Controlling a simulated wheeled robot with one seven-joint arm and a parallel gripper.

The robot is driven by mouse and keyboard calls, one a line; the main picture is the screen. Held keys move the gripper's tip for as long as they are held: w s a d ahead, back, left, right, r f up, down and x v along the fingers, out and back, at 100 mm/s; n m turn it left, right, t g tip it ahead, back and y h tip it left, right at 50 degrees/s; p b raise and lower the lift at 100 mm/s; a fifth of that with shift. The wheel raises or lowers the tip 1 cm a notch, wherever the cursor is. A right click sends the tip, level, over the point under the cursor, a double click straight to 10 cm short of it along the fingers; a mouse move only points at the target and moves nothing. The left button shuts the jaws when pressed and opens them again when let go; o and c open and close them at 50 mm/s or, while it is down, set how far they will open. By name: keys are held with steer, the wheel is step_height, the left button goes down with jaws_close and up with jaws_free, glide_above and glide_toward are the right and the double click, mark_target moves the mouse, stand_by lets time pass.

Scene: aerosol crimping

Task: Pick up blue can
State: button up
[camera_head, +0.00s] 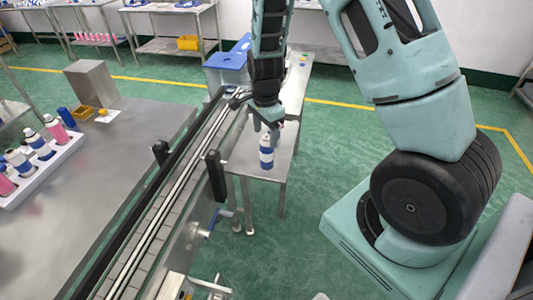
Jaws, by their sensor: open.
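A blue and white can (266,156) stands upright on a small metal table (255,174) just right of the conveyor. My gripper (268,130) reaches down from above, with its fingers at the can's top. The gripper is open. Its fingers partly hide the can's top, and I cannot tell whether they touch it.
A conveyor (165,215) with raised side rails and black posts runs along the small table's left side. A white tray (52,158) of several pink and blue cans sits on the metal bench (95,190) at left. A blue bin (226,60) stands behind the conveyor.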

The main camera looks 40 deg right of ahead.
mark_target(267, 148)
steer(key=shift+s+d+f+p, duration=0.1)
steer(key=shift+f+p, duration=0.55)
steer(key=shift+f, duration=0.95)
steer(key=shift+s+f+p, duration=0.1)
steer(key=shift+f+p, duration=0.55)
steer(key=shift+f, duration=0.9)
steer(key=c, duration=1.1)
